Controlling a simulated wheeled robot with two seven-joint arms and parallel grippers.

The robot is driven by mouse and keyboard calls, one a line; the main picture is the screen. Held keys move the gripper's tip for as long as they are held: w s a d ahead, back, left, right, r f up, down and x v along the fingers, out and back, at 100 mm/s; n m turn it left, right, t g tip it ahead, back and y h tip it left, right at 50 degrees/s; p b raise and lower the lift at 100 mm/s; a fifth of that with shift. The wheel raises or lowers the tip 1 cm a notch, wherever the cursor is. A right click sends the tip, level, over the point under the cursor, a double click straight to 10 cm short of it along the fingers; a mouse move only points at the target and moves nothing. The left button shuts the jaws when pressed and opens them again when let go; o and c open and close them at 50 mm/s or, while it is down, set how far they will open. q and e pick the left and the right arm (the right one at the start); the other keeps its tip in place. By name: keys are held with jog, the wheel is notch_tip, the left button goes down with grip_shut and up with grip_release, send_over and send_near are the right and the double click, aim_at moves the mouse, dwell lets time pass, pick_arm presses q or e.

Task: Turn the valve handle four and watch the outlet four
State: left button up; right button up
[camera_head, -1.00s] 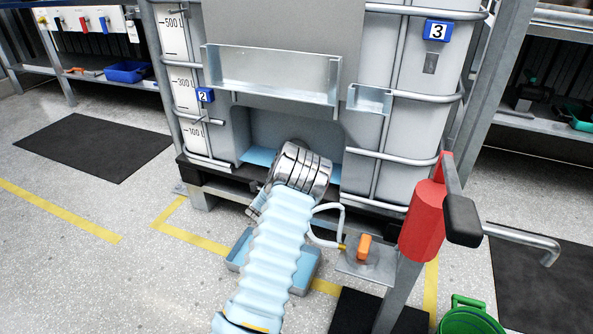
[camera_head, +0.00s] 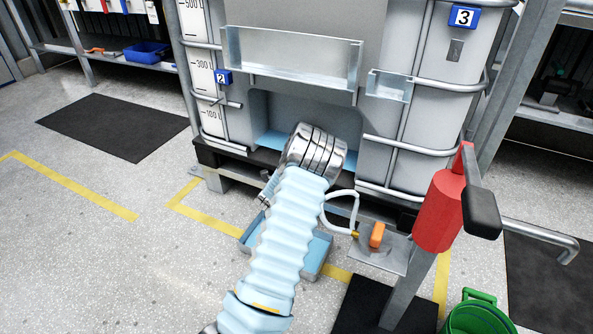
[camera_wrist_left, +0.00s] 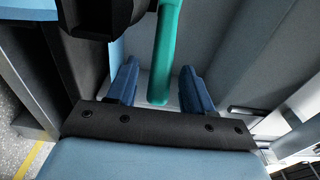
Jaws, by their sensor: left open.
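A teal-green handle (camera_wrist_left: 166,50) hangs down in the left wrist view, with its rounded lower end between my blue fingers. My left gripper (camera_wrist_left: 160,72) is open around it, and gaps show on both sides. In the head view my left arm reaches into the recess at the foot of the large grey tank (camera_head: 400,140), and my own wrist hides the gripper and handle there. No label four shows; the tank carries labels 2 (camera_head: 223,78) and 3 (camera_head: 464,17). The outlet is not clearly seen. My right gripper is not in view.
A light blue tray (camera_head: 318,257) lies on the floor beneath my arm. To its right stand an orange handle (camera_head: 377,234) on a plate, a red cylinder (camera_head: 438,212) on a post, and a green bucket (camera_head: 480,318). Floor at left is open, with a dark mat (camera_head: 115,127).

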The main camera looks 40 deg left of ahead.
pick_arm(q)
jog(key=v, duration=1.1)
jog(key=shift+s, duration=0.1)
